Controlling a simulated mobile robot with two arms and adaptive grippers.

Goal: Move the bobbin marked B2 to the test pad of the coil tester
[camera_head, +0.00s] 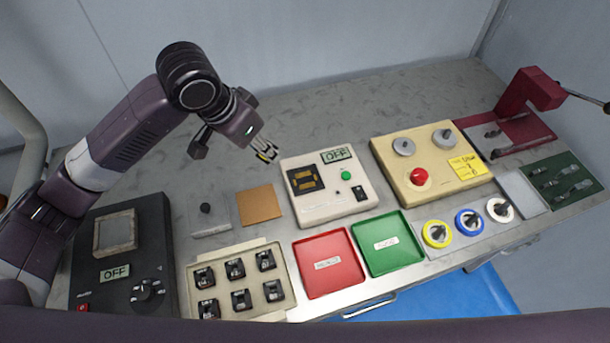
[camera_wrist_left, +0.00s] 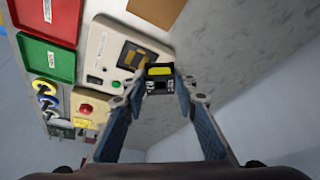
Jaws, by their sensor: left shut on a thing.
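My left gripper (camera_head: 262,149) is shut on a small black bobbin with a yellow top (camera_wrist_left: 160,82). Its marking is not readable. In the head view the held bobbin (camera_head: 267,154) is in the air, behind and left of a cream box that looks like the coil tester (camera_head: 332,206). The tester has a black pad with gold contacts (camera_head: 305,180), a green button and a display reading OFF. In the left wrist view the pad (camera_wrist_left: 132,56) lies just left of and beyond the bobbin, apart from it in the picture. My right gripper is not in view.
A beige tray (camera_head: 232,250) holds several black bobbins. Red (camera_head: 329,280) and green (camera_head: 388,259) trays lie in front of the tester. A brown mat (camera_head: 259,205) is left of it. A yellowish winder box (camera_head: 430,190) stands right. The bench behind the tester is clear.

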